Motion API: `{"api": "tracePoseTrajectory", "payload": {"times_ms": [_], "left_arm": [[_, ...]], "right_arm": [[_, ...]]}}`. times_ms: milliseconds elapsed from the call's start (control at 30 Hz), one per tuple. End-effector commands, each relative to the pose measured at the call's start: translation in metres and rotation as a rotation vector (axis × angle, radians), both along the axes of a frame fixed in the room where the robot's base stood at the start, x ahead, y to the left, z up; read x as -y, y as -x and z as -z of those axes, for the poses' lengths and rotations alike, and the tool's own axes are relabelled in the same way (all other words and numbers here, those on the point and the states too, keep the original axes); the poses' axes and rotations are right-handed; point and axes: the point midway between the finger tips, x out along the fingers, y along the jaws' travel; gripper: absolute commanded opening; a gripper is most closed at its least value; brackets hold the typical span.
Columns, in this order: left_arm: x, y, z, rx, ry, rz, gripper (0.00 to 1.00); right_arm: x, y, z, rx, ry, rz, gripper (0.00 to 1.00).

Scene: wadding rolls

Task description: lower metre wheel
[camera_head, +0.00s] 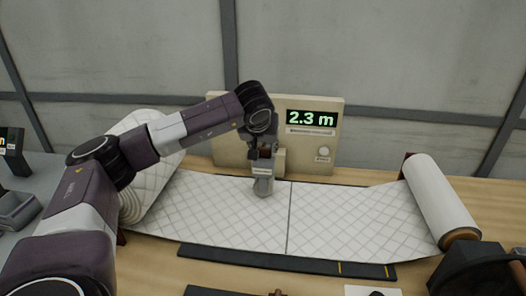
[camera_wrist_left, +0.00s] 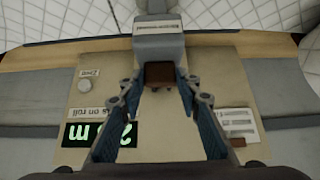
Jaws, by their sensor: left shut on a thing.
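My left gripper (camera_head: 262,150) is at the metre wheel in front of the beige counter panel. In the left wrist view its two blue-padded fingers (camera_wrist_left: 160,88) are shut on a brown handle (camera_wrist_left: 160,73) on the metre wheel's grey arm (camera_wrist_left: 158,45). In the head view the grey metre wheel (camera_head: 263,187) is below the gripper, over the white quilted wadding (camera_head: 225,215). I cannot tell whether it touches the wadding. The counter display (camera_head: 311,118) reads 2.3 m. My right gripper is not in view.
A thick wadding roll (camera_head: 150,190) is at the left, partly behind my left arm. A thinner white roll (camera_head: 440,200) is at the right. A dark strip (camera_head: 285,262) runs along the front of the wadding. A dark line (camera_head: 289,220) crosses the wadding.

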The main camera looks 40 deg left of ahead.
Motion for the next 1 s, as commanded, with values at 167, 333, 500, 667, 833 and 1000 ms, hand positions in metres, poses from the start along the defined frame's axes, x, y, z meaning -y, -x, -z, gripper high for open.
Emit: {"api": "tracePoseTrajectory", "payload": {"times_ms": [167, 333, 500, 667, 833, 1000], "left_arm": [[0.002, 0.005, 0.015, -0.017, 0.004, 0.001, 0.0], [0.003, 0.006, 0.02, -0.02, 0.005, 0.001, 0.0], [0.004, 0.006, 0.022, -0.024, 0.004, 0.002, 0.0], [0.004, 0.007, 0.023, -0.028, 0.003, 0.002, 0.0], [0.004, 0.007, 0.023, -0.027, 0.003, 0.002, 0.39], [0.003, 0.005, 0.02, -0.019, 0.003, 0.001, 0.49]], "right_arm": [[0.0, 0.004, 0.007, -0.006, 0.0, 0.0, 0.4], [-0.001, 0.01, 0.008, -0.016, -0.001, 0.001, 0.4], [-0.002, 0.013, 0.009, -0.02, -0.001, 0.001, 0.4], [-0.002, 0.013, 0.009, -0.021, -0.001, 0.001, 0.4], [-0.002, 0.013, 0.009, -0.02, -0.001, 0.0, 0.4], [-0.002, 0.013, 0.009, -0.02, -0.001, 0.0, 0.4]]}}
